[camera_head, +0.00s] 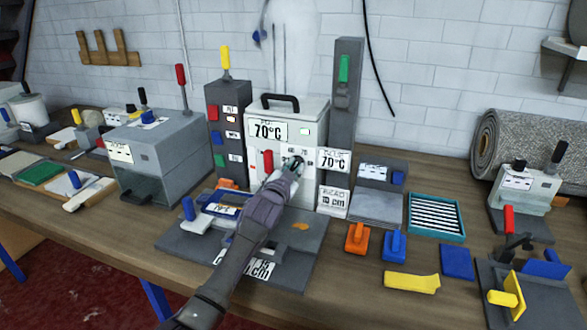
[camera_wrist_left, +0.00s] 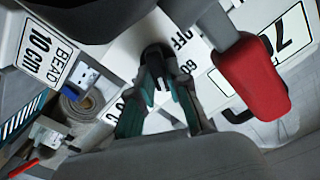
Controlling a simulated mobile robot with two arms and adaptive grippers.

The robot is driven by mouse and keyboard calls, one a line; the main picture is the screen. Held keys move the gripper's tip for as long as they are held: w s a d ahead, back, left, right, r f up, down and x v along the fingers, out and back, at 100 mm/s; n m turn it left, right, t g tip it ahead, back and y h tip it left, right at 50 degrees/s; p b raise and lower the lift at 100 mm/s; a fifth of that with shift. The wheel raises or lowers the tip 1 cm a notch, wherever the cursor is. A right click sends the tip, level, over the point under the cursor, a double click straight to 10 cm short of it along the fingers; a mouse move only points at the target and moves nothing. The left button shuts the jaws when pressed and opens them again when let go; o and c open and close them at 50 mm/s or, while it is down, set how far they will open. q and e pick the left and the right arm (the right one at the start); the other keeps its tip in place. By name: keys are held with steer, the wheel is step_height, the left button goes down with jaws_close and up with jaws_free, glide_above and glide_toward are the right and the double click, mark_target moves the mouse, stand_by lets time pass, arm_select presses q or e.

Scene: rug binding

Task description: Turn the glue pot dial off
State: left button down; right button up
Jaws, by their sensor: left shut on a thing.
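The glue pot (camera_head: 313,118) is a white box with a black top handle and a "70°C" label, at the middle of the bench. My left gripper (camera_head: 292,164) reaches its front face. In the left wrist view, the fingers of my left gripper (camera_wrist_left: 158,78) are closed around the small black dial (camera_wrist_left: 156,56). The marks "OFF" and "60" show on the white face beside it. The fingers hide part of the dial, so I cannot tell its exact setting. A red lever (camera_head: 268,161) sticks out close beside the gripper; it also shows in the left wrist view (camera_wrist_left: 252,82). My right gripper is not in view.
A grey box (camera_head: 165,155) stands to the left and a tall grey post with a green handle (camera_head: 344,68) to the right. A teal tray (camera_head: 435,215), coloured clamps and a rug roll (camera_head: 530,140) lie further right. Bare bench shows at front left.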

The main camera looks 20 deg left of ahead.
arm_select(q)
steer(key=shift+n, duration=0.3)
steer(key=n+p, duration=0.1)
steer(key=n, duration=0.4)
steer(key=shift+a, duration=0.15)
steer(key=n+p, duration=0.1)
steer(key=n, duration=0.5)
steer(key=shift+a, duration=0.1)
steer(key=n, duration=0.3)
steer(key=n+p, duration=0.1)
steer(key=n, duration=0.2)
steer(key=shift+a+f, duration=0.1)
steer(key=shift+f, duration=0.1)
steer(key=n, duration=0.6)
steer(key=shift+f+p, duration=0.2)
steer(key=shift+p, duration=0.2)
steer(key=shift+n, duration=0.3)
steer(key=c, duration=1.1)
jaws_free()
steer(key=shift+r, duration=0.1)
